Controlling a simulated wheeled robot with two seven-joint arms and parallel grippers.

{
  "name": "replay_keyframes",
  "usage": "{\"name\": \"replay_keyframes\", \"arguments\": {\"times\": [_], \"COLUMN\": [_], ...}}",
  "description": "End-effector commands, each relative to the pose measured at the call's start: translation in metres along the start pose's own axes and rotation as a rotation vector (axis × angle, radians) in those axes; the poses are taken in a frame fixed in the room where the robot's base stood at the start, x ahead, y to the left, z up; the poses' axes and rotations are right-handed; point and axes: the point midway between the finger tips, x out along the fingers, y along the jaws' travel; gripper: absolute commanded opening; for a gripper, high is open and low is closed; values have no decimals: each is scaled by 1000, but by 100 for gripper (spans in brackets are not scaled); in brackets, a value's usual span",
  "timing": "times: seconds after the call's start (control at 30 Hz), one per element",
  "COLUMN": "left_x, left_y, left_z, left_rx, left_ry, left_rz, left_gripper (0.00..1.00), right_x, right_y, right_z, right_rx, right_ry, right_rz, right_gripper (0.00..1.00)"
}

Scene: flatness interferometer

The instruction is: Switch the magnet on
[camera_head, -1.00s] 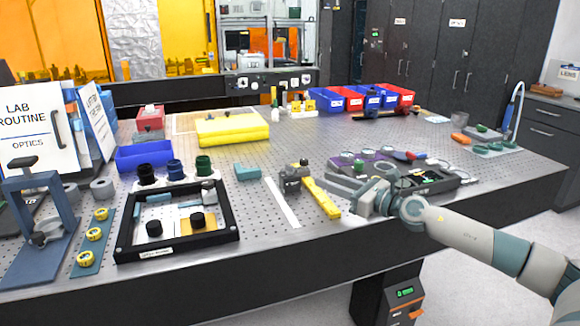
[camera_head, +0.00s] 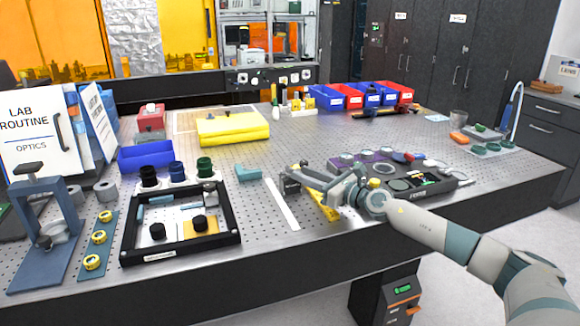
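A small dark block with a knob-like top (camera_head: 303,164), which may be the magnet, stands on the perforated table (camera_head: 262,290) beside a yellow bar (camera_head: 329,211). My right gripper (camera_head: 292,181) reaches in from the right, low over the yellow bar, with its fingertips at the block. The gripper hides most of the block and part of the bar. I cannot tell whether the fingers touch the block, how far apart they are, or how any switch on it is set. My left gripper is not in view.
A black-framed tray (camera_head: 232,235) lies left of a white strip (camera_head: 281,203). A teal block (camera_head: 248,173) is behind the strip. A dark tray of parts (camera_head: 440,188) sits close behind my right arm. A blue stand (camera_head: 36,255) is at far left.

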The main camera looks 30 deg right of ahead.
Motion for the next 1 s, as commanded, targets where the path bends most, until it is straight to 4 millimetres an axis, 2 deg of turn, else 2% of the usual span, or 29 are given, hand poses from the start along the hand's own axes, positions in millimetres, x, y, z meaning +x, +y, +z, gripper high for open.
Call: {"name": "replay_keyframes", "arguments": {"times": [0.2, 0.43, 0.6, 0.9, 0.93, 1.0], "left_x": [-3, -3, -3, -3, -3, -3], "left_y": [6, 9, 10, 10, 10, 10], "left_z": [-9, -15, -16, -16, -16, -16], "left_rx": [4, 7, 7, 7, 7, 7], "left_ry": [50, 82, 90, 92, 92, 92], "left_rz": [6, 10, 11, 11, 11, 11], "left_gripper": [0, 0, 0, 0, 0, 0], "right_x": [29, 52, 60, 61, 61, 61], "right_y": [0, 0, 1, 0, 0, 0], "right_z": [3, 1, 0, 0, 0, 0], "right_rx": [2, 0, 0, -1, -1, -1], "right_ry": [-3, -2, 0, 1, 1, 1], "right_rz": [1, 0, 1, 1, 1, 1], "right_gripper": [27, 27, 27, 27, 22, 5]}}
